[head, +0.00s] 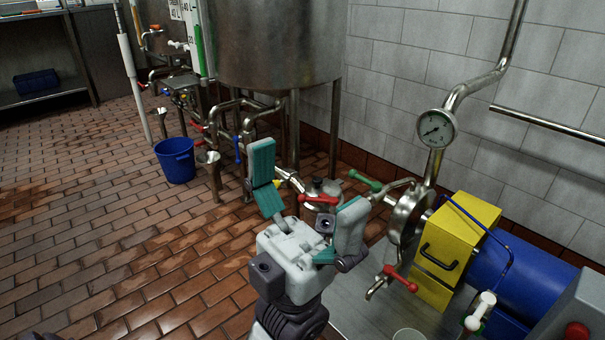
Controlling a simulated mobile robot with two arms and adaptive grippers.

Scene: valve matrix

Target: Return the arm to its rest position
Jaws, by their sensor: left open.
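My left gripper (306,197) is in the lower middle of the head view, pointing up and away. Its two grey fingers with teal pads are spread wide, and nothing is between them that I can see it holding. Its dark wrist comes up from the bottom edge. A red valve handle (319,200) shows just behind the gap between the fingers; I cannot tell whether a finger touches it. A green valve handle (365,181) is right of the fingers, and another red handle (401,279) is lower right. My right gripper is not in view.
A steel tank (278,45) on legs stands behind the gripper. A pressure gauge (436,128) and pipes are at the right wall. A yellow box (458,245) and blue motor (515,275) fill the lower right. A blue bucket (175,160) stands left. The tiled floor (110,260) at left is clear.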

